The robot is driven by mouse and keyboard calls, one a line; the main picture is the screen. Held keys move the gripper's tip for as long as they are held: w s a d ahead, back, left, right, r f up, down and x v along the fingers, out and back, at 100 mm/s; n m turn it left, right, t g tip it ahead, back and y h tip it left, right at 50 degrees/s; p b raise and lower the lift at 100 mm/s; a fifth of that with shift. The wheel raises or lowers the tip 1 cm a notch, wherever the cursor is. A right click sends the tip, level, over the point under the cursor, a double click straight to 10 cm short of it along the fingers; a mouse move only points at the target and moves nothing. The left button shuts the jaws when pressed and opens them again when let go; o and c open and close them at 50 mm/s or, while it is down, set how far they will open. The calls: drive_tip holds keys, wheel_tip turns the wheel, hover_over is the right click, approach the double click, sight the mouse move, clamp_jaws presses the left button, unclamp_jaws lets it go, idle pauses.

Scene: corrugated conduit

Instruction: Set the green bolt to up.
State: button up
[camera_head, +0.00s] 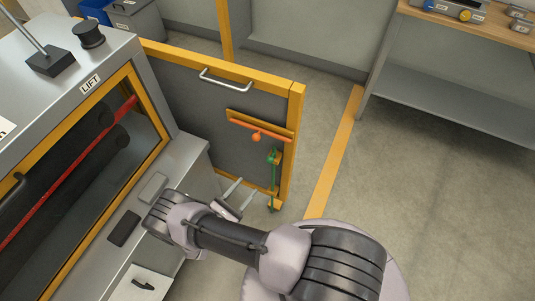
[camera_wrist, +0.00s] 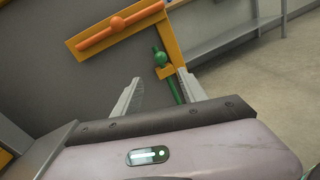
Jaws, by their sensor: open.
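The green bolt (camera_head: 273,180) is a thin upright rod with a round knob near its top, mounted by the free edge of an open yellow-framed grey door (camera_head: 225,120). Its lower end reaches a yellow bracket near the door's bottom corner. In the wrist view the green bolt (camera_wrist: 160,58) shows its knob beyond my fingers, and its lower rod is partly hidden behind the right finger. My gripper (camera_head: 246,187) is open and empty, a little left of the bolt's lower half in the head view. In the wrist view my gripper (camera_wrist: 158,76) has its fingers spread apart.
An orange bolt (camera_head: 260,131) lies across a yellow plate just above the green one. A metal door handle (camera_head: 226,80) is higher up. A grey machine (camera_head: 65,85) labelled LIFT stands at left. A shelf bench (camera_head: 450,85) is at back right; open floor lies between.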

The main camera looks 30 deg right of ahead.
sight(270, 160)
drive_tip(key=b+x, duration=0.1)
drive_tip(key=x, duration=1.4)
drive_tip(key=shift+d+b, duration=0.2)
drive_tip(key=shift+b, duration=0.1)
clamp_jaws()
idle(0.4)
